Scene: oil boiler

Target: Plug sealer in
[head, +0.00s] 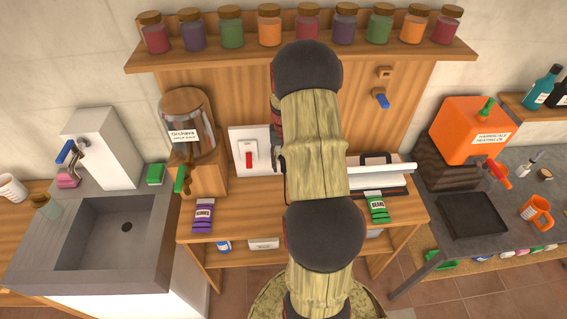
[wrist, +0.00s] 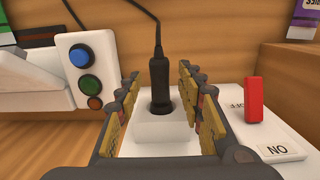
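The black plug (wrist: 158,86) stands upright at the white socket block (wrist: 165,135) in the wrist view, its lower end meeting the socket. I cannot tell how deep it sits. Its black cable (wrist: 130,10) rises from its top. My gripper (wrist: 160,75) is open, with one finger on each side of the plug and visible gaps to it. The sealer (wrist: 85,68), white with blue, green and brown-orange buttons, is at the left; it also shows in the head view (head: 385,170), partly behind my arm.
A red switch (wrist: 254,98) marked ON and OFF stands just right of the socket; it also shows in the head view (head: 249,160). A wooden dispenser (head: 190,125) stands left of the panel. A jar shelf (head: 300,50) is above. An orange machine (head: 470,125) is at the right.

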